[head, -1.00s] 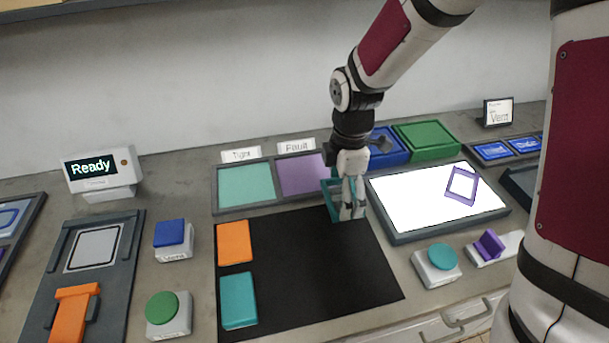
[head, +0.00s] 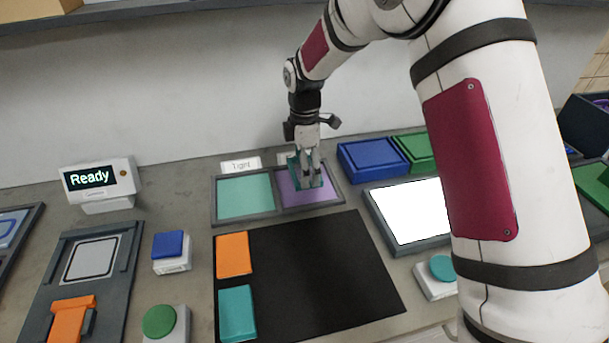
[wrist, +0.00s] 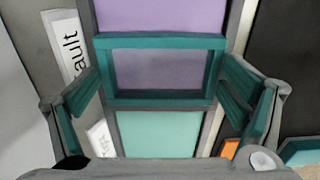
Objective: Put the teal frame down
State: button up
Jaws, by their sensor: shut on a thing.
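The teal frame (wrist: 160,42) is an open rectangle held between the two fingers of my gripper (wrist: 160,95) in the wrist view. In the head view my gripper (head: 309,183) is over the purple pad (head: 299,199) of the two-part tray, and the frame (head: 291,172) shows partly behind the fingers. Purple fills the frame's opening in the wrist view. Whether the frame touches the pad I cannot tell. The teal pad (head: 245,195), under the "Tight" sign, lies to the left and looks empty.
A black mat (head: 310,270) in front holds an orange block (head: 233,254) and a teal block (head: 237,312). A blue bin (head: 370,158) and a lit white panel (head: 408,210) stand to the right. The Fault sign (wrist: 72,48) is close beside my gripper.

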jog(key=shift+f, duration=1.7)
jog(key=shift+f, duration=0.15)
jog(key=o, duration=0.9)
notch_tip(320, 180, up, 12)
jog(key=shift+r+b, duration=0.25)
jog(key=shift+b, duration=0.05)
